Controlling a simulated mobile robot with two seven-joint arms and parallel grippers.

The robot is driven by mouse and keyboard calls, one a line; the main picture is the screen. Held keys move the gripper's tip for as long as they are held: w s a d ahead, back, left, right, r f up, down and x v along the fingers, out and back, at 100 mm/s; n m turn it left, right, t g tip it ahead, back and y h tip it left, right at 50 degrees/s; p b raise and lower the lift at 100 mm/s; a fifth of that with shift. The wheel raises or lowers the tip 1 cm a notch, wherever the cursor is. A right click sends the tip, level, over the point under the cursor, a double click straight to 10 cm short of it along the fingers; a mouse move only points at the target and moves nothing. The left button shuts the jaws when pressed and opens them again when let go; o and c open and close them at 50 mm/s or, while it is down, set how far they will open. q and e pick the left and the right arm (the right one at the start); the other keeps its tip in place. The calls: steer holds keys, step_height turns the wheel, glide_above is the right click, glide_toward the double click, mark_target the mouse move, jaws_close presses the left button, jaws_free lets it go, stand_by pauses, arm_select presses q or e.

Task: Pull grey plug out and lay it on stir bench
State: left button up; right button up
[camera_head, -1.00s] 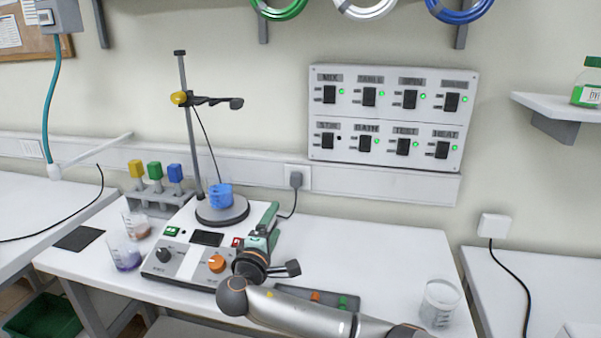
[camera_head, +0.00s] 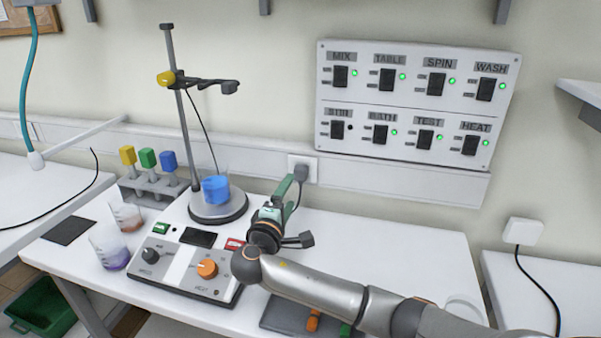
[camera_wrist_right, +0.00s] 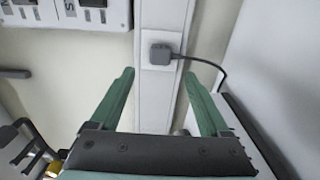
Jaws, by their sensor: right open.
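The grey plug (camera_head: 301,173) sits in a white wall socket above the back edge of the stir bench (camera_head: 400,250), with a dark cord hanging from it. In the right wrist view the plug (camera_wrist_right: 160,53) is in its socket, ahead of my fingertips and roughly centred between them. My right gripper (camera_head: 287,186) is just left of and in front of the plug in the head view. Its green fingers (camera_wrist_right: 159,74) are open with nothing between them. My left gripper is not in view.
The hotplate stirrer (camera_head: 190,250) with a blue beaker (camera_head: 215,189) and a clamp stand (camera_head: 180,110) is left of my right arm. A dark tray (camera_head: 280,315) lies partly under the arm. The bench's right part is mostly clear. A switch panel (camera_head: 415,100) hangs above.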

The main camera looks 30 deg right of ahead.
mark_target(299, 175)
steer(key=b+x, duration=0.3)
steer(key=x, duration=0.5)
steer(key=shift+f+b, duration=0.1)
steer(key=shift+b, duration=0.2)
steer(key=shift+w+d, duration=0.4)
steer(key=shift+w, duration=0.05)
stand_by(0.6)
jaws_close()
stand_by(0.7)
steer(key=shift+s+a, duration=0.1)
steer(key=shift+p+v, duration=1.4)
steer(key=shift+v, duration=1.55)
